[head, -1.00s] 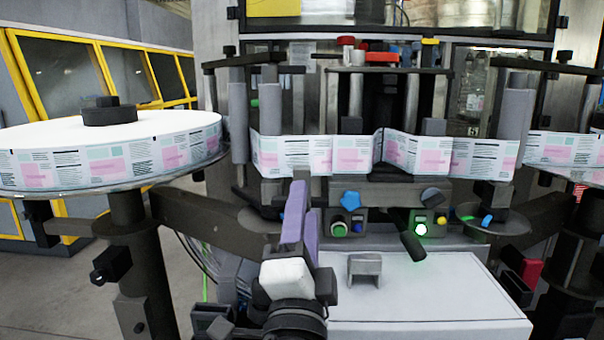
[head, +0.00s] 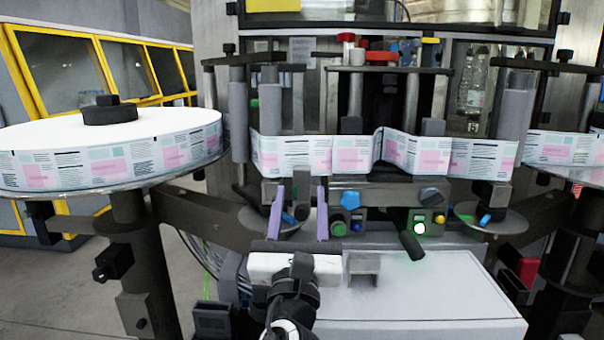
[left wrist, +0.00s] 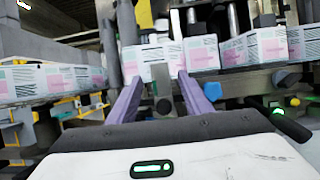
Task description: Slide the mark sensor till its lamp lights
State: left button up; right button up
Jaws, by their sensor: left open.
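A small dark block (head: 302,190) hangs below the paper web at the left of the machine's front rail. It looks like the mark sensor, but I cannot be sure. My left gripper (head: 300,200) is open, its two purple fingers pointing up at the rail on either side of the block in the picture. The left wrist view shows a dark block (left wrist: 163,105) between the fingers, with no clear contact. A round lamp (head: 420,228) on the right-hand control box glows bright green. A duller green button (head: 339,229) sits on the left-hand box.
The printed label web (head: 345,155) runs across above the fingers. Blue knobs (head: 350,199) and a black lever (head: 412,245) stick out to the right. A grey bracket (head: 363,268) stands on the white cabinet top (head: 440,285). A large label reel (head: 110,160) is at left.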

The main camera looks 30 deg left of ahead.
aim_at(302, 181)
pick_arm(q)
jog(key=x, duration=0.6)
jog(key=shift+w+a+r+p, duration=0.2)
jog(key=shift+w+p, duration=0.1)
jog(key=shift+w, duration=0.05)
grip_shut()
